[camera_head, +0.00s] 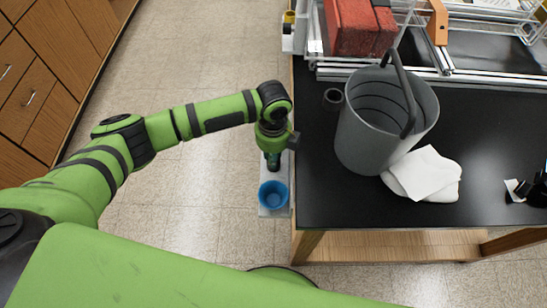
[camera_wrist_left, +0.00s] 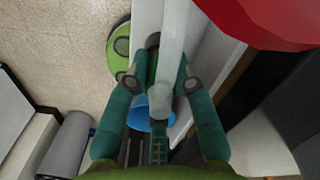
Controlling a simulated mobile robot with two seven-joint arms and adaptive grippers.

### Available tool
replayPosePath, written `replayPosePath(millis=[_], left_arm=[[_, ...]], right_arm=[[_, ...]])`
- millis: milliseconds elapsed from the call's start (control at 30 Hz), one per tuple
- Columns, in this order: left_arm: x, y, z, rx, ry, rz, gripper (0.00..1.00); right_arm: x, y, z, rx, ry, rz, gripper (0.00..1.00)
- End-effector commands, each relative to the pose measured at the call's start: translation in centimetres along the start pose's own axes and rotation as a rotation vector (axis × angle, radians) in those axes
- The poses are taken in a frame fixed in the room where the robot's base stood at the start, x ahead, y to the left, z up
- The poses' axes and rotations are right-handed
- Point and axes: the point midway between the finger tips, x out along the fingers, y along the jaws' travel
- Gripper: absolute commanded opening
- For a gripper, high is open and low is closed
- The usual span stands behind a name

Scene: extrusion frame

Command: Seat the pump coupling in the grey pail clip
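The grey pail (camera_head: 362,142), with its handle raised, stands on the black table. I cannot make out a separate clip on it. A small dark ring-shaped piece (camera_head: 333,98) stands left of the pail; I cannot tell if it is the pump coupling. My left gripper (camera_head: 272,163) hangs off the table's left edge, just above a blue cup (camera_head: 273,196). In the left wrist view my left gripper (camera_wrist_left: 160,84) has a pale, rounded bar (camera_wrist_left: 176,45) between or in front of its fingers; I cannot tell whether it is gripped. My right gripper does not show.
A white cloth (camera_head: 428,173) lies against the pail. A small black item (camera_head: 525,190) lies at the right. The table front is clear. Wooden drawers (camera_head: 35,85) stand far left.

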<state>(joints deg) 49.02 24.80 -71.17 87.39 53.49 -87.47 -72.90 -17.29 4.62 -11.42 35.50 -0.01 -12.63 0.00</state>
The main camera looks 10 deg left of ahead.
Motion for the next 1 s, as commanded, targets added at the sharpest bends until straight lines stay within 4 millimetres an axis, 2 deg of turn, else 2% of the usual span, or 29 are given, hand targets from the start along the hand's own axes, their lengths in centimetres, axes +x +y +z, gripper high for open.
replayPosePath(millis=[300, 433, 800, 1000], left_arm=[[0.0, 0.0, 0.0, -0.001, -0.001, 0.0, 0.0], [-0.8, -0.1, 0.1, -0.001, -0.001, -0.002, 0.0], [-7.7, -0.1, 0.1, 0.001, -0.003, -0.003, 0.0], [-9.8, 0.0, 0.0, -0.001, 0.0, 0.0, 0.0]], right_arm=[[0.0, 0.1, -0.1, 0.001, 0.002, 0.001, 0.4], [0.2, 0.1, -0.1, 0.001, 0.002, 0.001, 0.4], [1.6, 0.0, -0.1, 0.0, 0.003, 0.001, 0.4], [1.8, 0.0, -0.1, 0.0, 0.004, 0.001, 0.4]])
